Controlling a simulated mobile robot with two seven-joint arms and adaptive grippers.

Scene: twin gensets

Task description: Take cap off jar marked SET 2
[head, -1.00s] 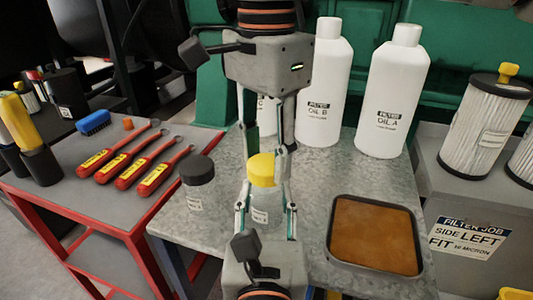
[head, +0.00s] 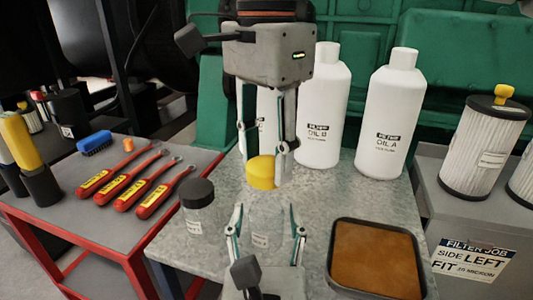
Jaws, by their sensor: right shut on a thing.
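The yellow cap (head: 261,173) is between the fingers of my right gripper (head: 264,165), the upper one, which is shut on it. The cap is above a clear jar (head: 266,222) and apart from it. The jar stands upright on the grey metal table, its small label too small to read. My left gripper (head: 266,232), the lower one, is open, with its fingers on either side of the jar and gaps to it. A second clear jar with a black cap (head: 197,194) stands to the left.
White bottles OIL B (head: 322,110) and OIL A (head: 391,115) stand behind, with another partly hidden by my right gripper. A tray of brown liquid (head: 375,255) lies at right. A red-framed cart (head: 75,222) with red-handled wrenches is at left, and a filter (head: 487,150) at far right.

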